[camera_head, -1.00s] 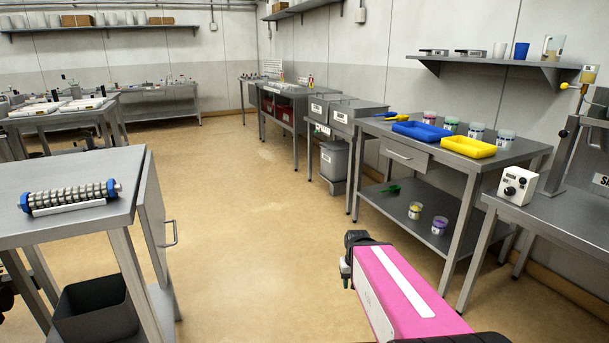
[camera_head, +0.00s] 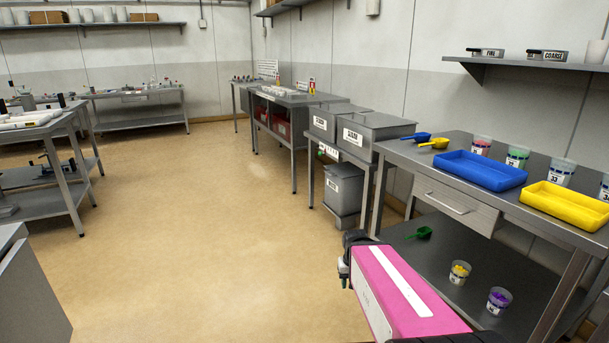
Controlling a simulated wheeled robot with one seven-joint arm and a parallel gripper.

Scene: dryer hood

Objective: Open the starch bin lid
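Two grey lidded metal bins stand side by side on a stand along the right wall: a farther bin (camera_head: 329,123) and a nearer bin (camera_head: 361,142). Another grey bin (camera_head: 346,190) sits low under them. All carry white labels too small to read, so I cannot tell which holds starch. The lids of the upper two look shut. My pink arm reaches in from the bottom. Its dark end (camera_head: 351,250) appears in front of the bins in the picture, well short of them.
A steel table (camera_head: 403,157) at right holds a blue tray (camera_head: 481,169), a yellow tray (camera_head: 567,202), scoops and cups. Its lower shelf (camera_head: 426,262) holds a green scoop and cups. A grey cabinet (camera_head: 30,290) is at bottom left. The floor (camera_head: 190,220) between is clear.

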